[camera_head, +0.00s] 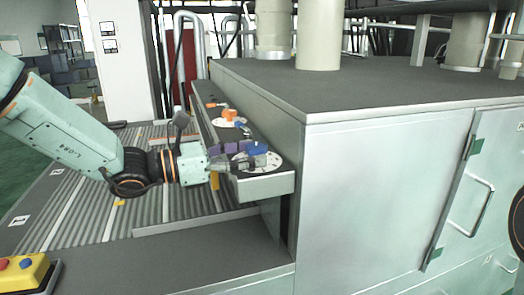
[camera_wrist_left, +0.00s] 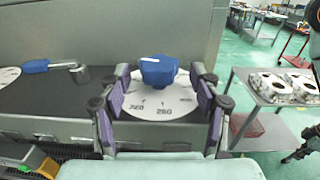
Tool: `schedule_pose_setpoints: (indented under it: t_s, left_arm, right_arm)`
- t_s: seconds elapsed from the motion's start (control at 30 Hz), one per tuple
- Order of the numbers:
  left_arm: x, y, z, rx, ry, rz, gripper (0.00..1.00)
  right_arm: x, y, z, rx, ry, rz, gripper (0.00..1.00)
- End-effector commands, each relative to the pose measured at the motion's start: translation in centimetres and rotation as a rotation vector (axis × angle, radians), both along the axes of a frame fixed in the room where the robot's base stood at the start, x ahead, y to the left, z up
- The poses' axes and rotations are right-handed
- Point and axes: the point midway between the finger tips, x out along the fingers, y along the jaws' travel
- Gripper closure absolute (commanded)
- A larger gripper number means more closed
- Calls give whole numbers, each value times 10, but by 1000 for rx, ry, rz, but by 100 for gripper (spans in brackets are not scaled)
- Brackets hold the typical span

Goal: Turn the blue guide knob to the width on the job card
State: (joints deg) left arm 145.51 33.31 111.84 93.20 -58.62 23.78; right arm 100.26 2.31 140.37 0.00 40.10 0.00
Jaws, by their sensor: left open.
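The blue guide knob (camera_head: 257,149) sits on a white dial plate (camera_head: 272,162) at the near end of the narrow grey ledge. In the left wrist view the knob (camera_wrist_left: 157,70) has a white pointer mark on top, and its dial (camera_wrist_left: 170,103) carries printed numbers, too small to read surely. My left gripper (camera_head: 240,156) is open with purple pads. In the left wrist view its fingers (camera_wrist_left: 160,84) stand on either side of the knob, with gaps visible. I cannot make out a job card. My right gripper is out of view.
An orange knob (camera_head: 229,114) on a second dial is farther along the ledge, with a blue-handled item (camera_wrist_left: 36,66) nearby. A large grey cabinet (camera_head: 385,190) stands right. A roller conveyor (camera_head: 75,215) lies under my left arm. A yellow button box (camera_head: 22,272) sits front left.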

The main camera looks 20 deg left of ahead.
Motion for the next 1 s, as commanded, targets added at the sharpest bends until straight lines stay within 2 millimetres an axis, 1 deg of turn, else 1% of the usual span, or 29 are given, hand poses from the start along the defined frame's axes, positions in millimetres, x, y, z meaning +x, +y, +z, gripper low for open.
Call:
schedule_pose_setpoints:
  t_s: [0.1,0.3,0.47,0.7,0.77,1.0]
  left_arm:
    - [7,-11,-1,4,1,-3,36]
    - [17,-22,0,2,0,-2,36]
    - [21,-26,0,1,-1,-1,36]
    - [21,-26,0,0,-1,-1,36]
    - [21,-26,0,0,-1,-1,39]
    - [21,-26,0,0,-1,-1,60]
  right_arm:
    - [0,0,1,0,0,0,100]
    - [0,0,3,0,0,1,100]
    - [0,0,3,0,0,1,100]
    - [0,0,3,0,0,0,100]
    - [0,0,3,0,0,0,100]
    - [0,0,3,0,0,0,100]
